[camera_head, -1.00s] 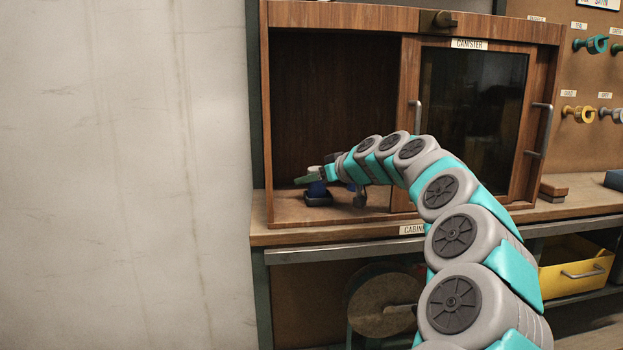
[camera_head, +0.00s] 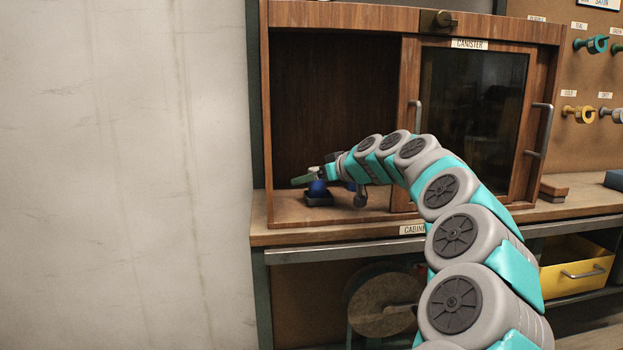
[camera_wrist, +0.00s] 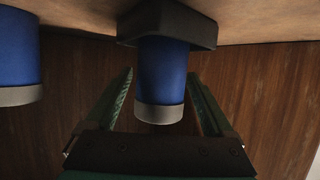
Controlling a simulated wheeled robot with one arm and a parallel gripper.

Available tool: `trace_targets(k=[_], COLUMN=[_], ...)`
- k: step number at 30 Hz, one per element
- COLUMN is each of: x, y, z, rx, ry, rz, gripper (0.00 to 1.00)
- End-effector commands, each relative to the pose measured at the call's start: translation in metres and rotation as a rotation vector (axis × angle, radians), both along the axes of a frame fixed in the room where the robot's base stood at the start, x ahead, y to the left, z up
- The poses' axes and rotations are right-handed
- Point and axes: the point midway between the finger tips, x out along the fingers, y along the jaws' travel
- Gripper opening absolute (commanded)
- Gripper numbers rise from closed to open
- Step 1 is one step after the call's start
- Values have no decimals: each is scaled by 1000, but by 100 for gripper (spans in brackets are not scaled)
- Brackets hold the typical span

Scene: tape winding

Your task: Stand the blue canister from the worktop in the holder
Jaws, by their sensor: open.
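A blue canister (camera_wrist: 162,75) with a grey end stands in the black square holder (camera_wrist: 170,22), which the wrist view shows upside down. The canister and holder (camera_head: 318,199) also show inside the open left side of the cabinet in the head view, with the canister (camera_head: 317,187) partly hidden by my gripper (camera_head: 306,179). In the wrist view my gripper (camera_wrist: 160,78) is open, with one finger on each side of the canister and visible gaps between them. A second blue canister (camera_wrist: 18,55) stands to the left in the wrist view, outside the fingers.
The wooden cabinet (camera_head: 333,18) has side walls close around my arm. Its glass door (camera_head: 472,100) covers the right half. A yellow bin (camera_head: 575,265) sits below at the right. The cabinet floor in front of the holder is clear.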

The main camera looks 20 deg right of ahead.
Motion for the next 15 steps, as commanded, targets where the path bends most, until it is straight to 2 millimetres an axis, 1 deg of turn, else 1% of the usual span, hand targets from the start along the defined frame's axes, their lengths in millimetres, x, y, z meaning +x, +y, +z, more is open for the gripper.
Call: trace_targets(k=[5,12,15], x=[-27,-71,-86], y=[-11,-24,-29], z=[12,31,38], rx=[0,-1,0], ry=[-6,-5,-6], rz=[-5,-3,-5], gripper=[87,87,87])
